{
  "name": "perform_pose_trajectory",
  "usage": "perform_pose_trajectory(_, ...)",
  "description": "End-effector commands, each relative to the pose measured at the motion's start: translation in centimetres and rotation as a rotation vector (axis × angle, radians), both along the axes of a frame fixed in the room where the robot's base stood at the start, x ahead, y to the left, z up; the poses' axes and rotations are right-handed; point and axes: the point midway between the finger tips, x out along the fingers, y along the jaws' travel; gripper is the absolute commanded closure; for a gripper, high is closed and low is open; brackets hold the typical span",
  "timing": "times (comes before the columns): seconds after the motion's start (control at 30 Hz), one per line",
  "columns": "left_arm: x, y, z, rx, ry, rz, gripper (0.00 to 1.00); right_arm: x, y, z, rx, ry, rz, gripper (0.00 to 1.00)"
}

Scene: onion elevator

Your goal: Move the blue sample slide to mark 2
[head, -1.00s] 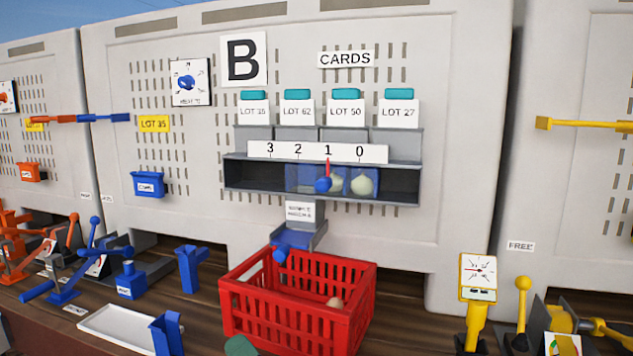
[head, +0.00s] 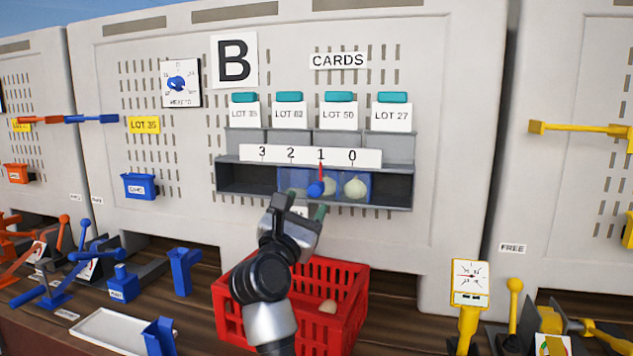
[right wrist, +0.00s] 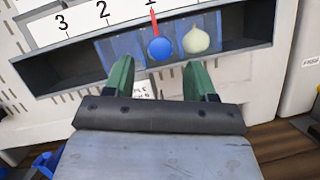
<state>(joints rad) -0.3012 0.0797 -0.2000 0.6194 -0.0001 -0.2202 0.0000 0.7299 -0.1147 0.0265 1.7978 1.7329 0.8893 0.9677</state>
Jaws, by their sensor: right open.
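The blue sample slide (head: 294,180) sits in the dark slot of the shelf under a white scale marked 3, 2, 1, 0 (head: 310,156). Its round blue knob (head: 316,189) with a red pointer stands at mark 1. The slide and knob (right wrist: 161,49) also show in the right wrist view. A pale onion (head: 355,187) shows at the slide's right part, and another is partly hidden behind the knob. My right gripper (head: 306,203) is open and empty, just below and in front of the slide; its green fingers (right wrist: 154,80) point toward the knob, apart from it. My left gripper is not in view.
A red crate (head: 345,290) with an onion inside stands below the shelf, partly behind my right arm. Blue levers and a white tray (head: 105,330) are at left. A yellow dial post (head: 469,285) stands at right.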

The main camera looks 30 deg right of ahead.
Motion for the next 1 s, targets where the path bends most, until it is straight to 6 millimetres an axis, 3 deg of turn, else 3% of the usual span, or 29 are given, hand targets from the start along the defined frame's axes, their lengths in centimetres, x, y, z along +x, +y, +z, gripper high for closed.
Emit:
perform_pose_trajectory(0.03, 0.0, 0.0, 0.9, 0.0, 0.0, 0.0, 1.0, 0.5, -0.9, 0.9, -0.002, 0.0, -0.002, 0.44)
perform_pose_trajectory(0.3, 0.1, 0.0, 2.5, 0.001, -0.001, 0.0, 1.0, 2.7, -4.1, 2.2, -0.003, 0.001, -0.002, 0.44)
perform_pose_trajectory(0.73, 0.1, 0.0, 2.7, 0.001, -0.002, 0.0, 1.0, 3.2, -4.9, 2.3, -0.002, 0.0, 0.001, 0.44)
perform_pose_trajectory(1.0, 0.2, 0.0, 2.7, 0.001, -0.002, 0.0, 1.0, 3.2, -4.9, 2.3, -0.003, 0.001, 0.001, 0.84)
